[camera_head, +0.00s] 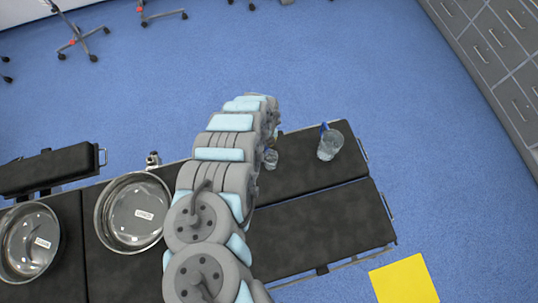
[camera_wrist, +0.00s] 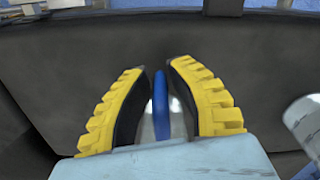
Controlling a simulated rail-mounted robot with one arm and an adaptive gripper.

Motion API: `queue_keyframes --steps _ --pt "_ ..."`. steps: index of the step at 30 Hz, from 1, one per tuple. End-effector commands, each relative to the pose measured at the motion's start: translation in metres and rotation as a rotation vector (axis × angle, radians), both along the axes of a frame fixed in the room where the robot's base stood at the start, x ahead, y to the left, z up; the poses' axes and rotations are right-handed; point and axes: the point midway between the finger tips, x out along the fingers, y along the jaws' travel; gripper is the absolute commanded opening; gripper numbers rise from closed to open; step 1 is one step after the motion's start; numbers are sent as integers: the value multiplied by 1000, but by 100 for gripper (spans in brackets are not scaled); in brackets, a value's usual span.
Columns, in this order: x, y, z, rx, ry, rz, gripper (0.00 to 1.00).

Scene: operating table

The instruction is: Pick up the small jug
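The small jug (camera_head: 271,159) is clear and stands on the dark table, partly hidden behind my arm in the head view. In the wrist view its blue handle (camera_wrist: 160,105) stands upright in the picture between my fingers, with a bit of clear body beside it. My gripper (camera_wrist: 160,68) has yellow-backed fingers with dark pads, one on each side of the handle. Narrow gaps show between the pads and the handle, so the gripper looks open around it. The head view mostly hides the gripper behind the arm.
A larger clear jug (camera_head: 330,146) with a blue handle stands to the right; a clear vessel shows at the right in the wrist view (camera_wrist: 304,122). The table's front right section is clear.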

Motion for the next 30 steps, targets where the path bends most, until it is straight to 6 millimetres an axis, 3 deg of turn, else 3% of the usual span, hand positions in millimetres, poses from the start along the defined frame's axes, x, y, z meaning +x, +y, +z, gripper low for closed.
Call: queue_keyframes --steps 30 --pt "-1 0 9 -1 2 0 0"
